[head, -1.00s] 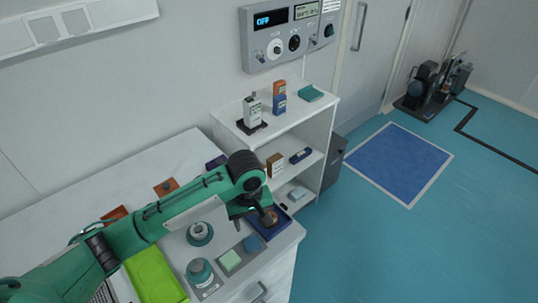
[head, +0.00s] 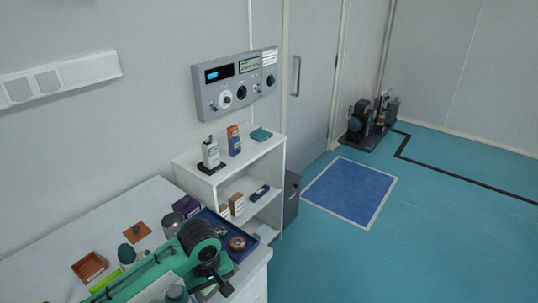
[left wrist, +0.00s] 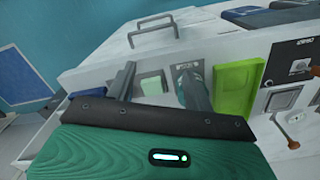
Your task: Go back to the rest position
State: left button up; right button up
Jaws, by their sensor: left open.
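My left arm comes in green from the lower left of the head view. Its gripper (head: 215,284) is at the bottom of the picture, over the front part of the white bench (head: 60,232), just in front of the blue tray (head: 243,252). In the left wrist view, the two grey fingers (left wrist: 158,75) stand well apart with nothing between them. A pale green square pad shows beyond the gap. My right gripper is in neither view.
A white shelf unit (head: 277,160) with bottles and small boxes stands beyond the bench. A control panel (head: 236,84) hangs on the wall. A blue floor mat (head: 350,190) lies on open floor to the right. A pump set (head: 368,125) stands farther back.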

pick_arm(q)
jog(key=s+d+f+m+t+h, duration=0.25)
jog(key=s+f+m, duration=0.25)
jog(key=s, duration=0.4)
jog(key=s+a+f+m+y, duration=0.1)
jog(key=s+a+m+y, duration=0.2)
jog(key=s+a, duration=0.95)
jog(key=s+d+f+x, duration=0.1)
jog(key=s+x, duration=0.3)
jog(key=x, duration=1.1)
jog(key=s+d+f+x, duration=0.1)
jog(key=s+x, duration=0.2)
jog(key=x, duration=1.3)
jog(key=s+a+f+g, duration=0.1)
jog(key=s+a+f, duration=0.2)
jog(key=s+f, duration=1.6)
jog(key=shift+s+a+g, duration=0.2)
jog(key=shift+s+g, duration=0.15)
jog(key=shift+s, duration=0.05)
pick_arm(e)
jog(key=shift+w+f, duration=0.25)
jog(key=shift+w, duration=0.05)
